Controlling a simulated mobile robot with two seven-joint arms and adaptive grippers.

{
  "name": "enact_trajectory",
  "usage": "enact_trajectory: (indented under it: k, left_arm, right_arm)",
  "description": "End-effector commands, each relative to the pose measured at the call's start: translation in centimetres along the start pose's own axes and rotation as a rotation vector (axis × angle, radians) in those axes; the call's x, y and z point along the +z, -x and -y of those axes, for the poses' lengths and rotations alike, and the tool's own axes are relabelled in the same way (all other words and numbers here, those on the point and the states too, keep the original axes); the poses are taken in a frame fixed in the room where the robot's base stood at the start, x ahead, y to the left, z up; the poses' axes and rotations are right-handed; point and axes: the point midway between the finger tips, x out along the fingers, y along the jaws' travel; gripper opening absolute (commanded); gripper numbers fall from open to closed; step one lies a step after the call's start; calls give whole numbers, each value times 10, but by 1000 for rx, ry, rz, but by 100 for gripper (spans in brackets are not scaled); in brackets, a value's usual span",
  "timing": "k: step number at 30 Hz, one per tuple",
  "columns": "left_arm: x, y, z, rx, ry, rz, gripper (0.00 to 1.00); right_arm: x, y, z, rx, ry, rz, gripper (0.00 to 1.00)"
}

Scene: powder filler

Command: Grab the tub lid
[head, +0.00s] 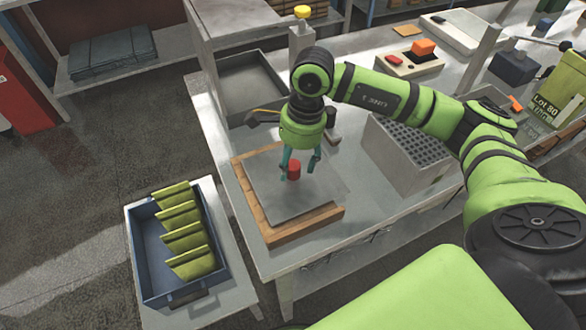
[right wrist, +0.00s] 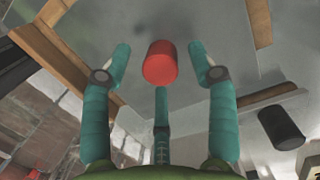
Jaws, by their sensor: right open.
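The tub lid (head: 275,195) is a flat grey plate with an upright red knob (head: 294,170). It lies on a wooden frame (head: 300,230) at the table's near left corner, and what is under it is hidden. My right gripper (head: 300,163) points down over the lid with its teal fingers open near the knob. In the right wrist view the red knob (right wrist: 160,62) sits between the spread fingers, with visible gaps on both sides. The grey lid surface (right wrist: 235,50) shows behind it. My left gripper is not in view.
A grey perforated block (head: 405,150) stands right of the frame. A grey open tray (head: 250,85) lies behind it. A blue bin (head: 150,255) with several yellow-green pouches (head: 185,230) stands at the left. A black cylinder (right wrist: 282,127) shows in the right wrist view.

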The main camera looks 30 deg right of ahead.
Motion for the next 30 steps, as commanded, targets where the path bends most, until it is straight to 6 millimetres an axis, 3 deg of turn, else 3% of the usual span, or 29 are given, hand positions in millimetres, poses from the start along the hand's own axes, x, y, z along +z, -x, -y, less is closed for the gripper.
enact_trajectory:
  k: [4, 11, 12, 16, 26, 30]
  left_arm:
    - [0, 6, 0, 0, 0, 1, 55]
    - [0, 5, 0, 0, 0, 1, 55]
    - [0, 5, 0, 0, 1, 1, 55]
    - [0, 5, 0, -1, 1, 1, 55]
    - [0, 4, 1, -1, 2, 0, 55]
    - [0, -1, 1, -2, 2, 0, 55]
  right_arm:
    - [1, -14, 0, 1, 0, 2, 59]
    - [1, -16, 1, -1, 1, 2, 59]
    - [1, -16, 1, -1, 1, 2, 51]
    - [1, -16, 1, -1, 1, 2, 0]
    - [1, -15, 1, -2, 0, 3, 0]
    - [3, -4, 2, -6, 0, 4, 0]
